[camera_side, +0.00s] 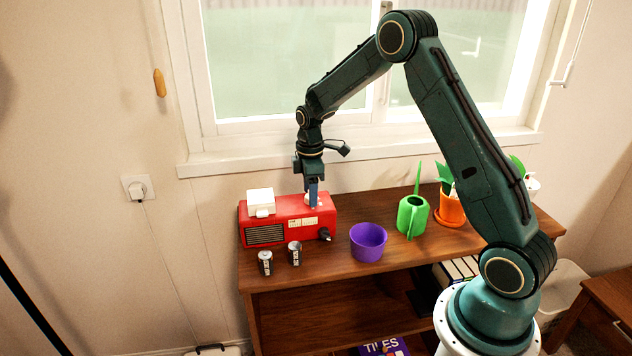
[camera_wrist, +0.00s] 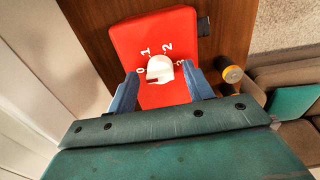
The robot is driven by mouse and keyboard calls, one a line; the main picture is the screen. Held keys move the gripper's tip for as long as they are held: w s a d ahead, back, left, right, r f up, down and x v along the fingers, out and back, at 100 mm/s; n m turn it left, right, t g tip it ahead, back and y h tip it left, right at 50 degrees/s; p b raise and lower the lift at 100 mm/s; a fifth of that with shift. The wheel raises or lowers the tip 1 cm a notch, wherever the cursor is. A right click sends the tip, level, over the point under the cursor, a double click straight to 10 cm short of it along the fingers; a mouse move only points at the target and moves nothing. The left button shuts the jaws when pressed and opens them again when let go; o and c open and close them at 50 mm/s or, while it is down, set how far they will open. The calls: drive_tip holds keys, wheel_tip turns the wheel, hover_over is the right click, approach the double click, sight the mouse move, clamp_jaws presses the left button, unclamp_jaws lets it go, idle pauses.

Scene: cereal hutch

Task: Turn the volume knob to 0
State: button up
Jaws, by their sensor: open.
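The red radio (camera_side: 285,230) sits on the left end of the wooden shelf, with a speaker grille and a dark knob (camera_side: 325,235) on its front. The white volume knob (camera_wrist: 160,69) is on its top face, with white numerals 0, 1, 2 and 3 around it. In the side view it is mostly hidden behind my fingers. My gripper (camera_side: 313,196) points straight down over the knob. In the wrist view my gripper (camera_wrist: 160,91) is open, with one blue finger on each side of the knob. Whether they touch it, and the knob's exact setting, I cannot tell.
A white box (camera_side: 260,201) stands on the radio's left. Two batteries (camera_side: 265,262) (camera_side: 295,253) stand in front of it. A purple bowl (camera_side: 368,243), green watering can (camera_side: 411,216) and orange pot (camera_side: 450,209) are to the right. The window wall is close behind.

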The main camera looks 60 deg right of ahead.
wheel_tip(320, 180, up, 14)
idle(0.8)
drive_tip(key=s+a+r+m+t, duration=0.3)
drive_tip(key=s+a+r+m, duration=0.1)
drive_tip(key=s+a+r, duration=0.75)
drive_tip(key=s+a+f+m+t, duration=0.1)
drive_tip(key=s+a+f+m, duration=0.1)
drive_tip(key=s, duration=0.6)
drive_tip(key=s+a+f+m+t, duration=0.1)
drive_tip(key=s+a+f+m, duration=0.1)
drive_tip(key=s, duration=0.7)
drive_tip(key=shift+s+a+m+t, duration=0.15)
drive_tip(key=shift+s+m+t, duration=0.15)
drive_tip(key=shift+m, duration=0.3)
